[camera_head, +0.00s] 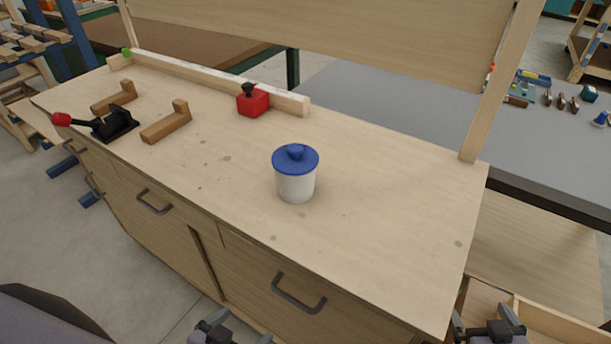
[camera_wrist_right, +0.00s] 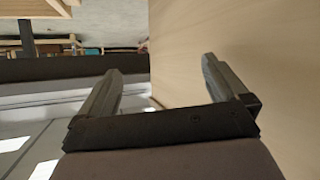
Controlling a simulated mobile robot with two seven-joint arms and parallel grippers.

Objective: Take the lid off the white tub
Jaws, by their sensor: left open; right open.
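The white tub (camera_head: 296,187) stands upright on the wooden workbench, right of its middle. Its blue lid (camera_head: 295,160) with a raised knob sits on top of it. My left gripper (camera_head: 226,325) is at the bottom edge of the head view, in front of the bench and apart from the tub. My right gripper (camera_head: 490,326) is at the bottom right, by the bench's right front corner. The right wrist view shows its two fingers (camera_wrist_right: 160,85) spread with nothing between them. The tub is not in the right wrist view.
The workbench (camera_head: 370,215) is clear around the tub. A red block with a black knob (camera_head: 253,101) stands behind it by a long wooden rail (camera_head: 215,82). A black red-handled clamp (camera_head: 115,124) and wooden blocks (camera_head: 166,122) lie left. A wooden post (camera_head: 500,85) rises at the back right.

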